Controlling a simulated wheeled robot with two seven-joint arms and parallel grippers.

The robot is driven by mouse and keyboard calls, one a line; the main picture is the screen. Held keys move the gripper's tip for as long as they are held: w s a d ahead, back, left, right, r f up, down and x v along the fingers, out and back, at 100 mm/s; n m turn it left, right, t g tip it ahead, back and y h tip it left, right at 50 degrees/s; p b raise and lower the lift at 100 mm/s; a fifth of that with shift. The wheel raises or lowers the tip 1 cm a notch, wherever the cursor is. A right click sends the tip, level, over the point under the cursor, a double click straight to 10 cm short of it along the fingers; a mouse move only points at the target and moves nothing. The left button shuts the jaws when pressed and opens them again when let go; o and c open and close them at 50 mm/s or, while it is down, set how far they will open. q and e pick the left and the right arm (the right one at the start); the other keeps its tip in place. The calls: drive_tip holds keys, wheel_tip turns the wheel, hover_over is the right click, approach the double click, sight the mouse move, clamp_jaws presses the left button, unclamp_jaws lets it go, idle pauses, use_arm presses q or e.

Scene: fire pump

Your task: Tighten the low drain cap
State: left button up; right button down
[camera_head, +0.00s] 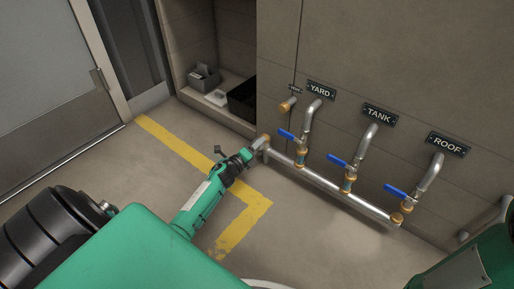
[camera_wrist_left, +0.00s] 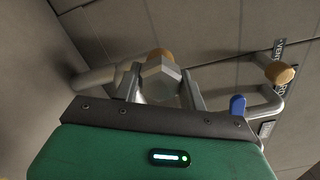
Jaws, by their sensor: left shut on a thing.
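The low drain cap (camera_wrist_left: 160,78), a silver hexagonal piece with a brass collar behind it, sits between the two fingers of my left gripper (camera_wrist_left: 158,90) in the left wrist view. The fingers are shut on its sides. In the head view my left gripper (camera_head: 254,149) reaches the left end of the low horizontal pipe (camera_head: 325,184), and the cap itself is mostly hidden there. My right gripper is not in view.
Valves with blue levers (camera_head: 337,161) rise from the pipe below the YARD (camera_head: 320,90), TANK (camera_head: 379,115) and ROOF (camera_head: 448,144) signs. A brass-ended vent stub (camera_head: 288,104) is above my gripper. An alcove with boxes (camera_head: 204,80) is behind. Floor with yellow lines (camera_head: 245,222) is open.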

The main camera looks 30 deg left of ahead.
use_arm(q)
drive_tip(key=shift+f+m+b, duration=0.1)
drive_tip(key=shift+m+b, duration=0.2)
drive_tip(key=shift+m, duration=0.6)
drive_tip(key=o, duration=1)
drive_tip(key=shift+c, duration=0.2)
drive_tip(key=shift+s, duration=0.1)
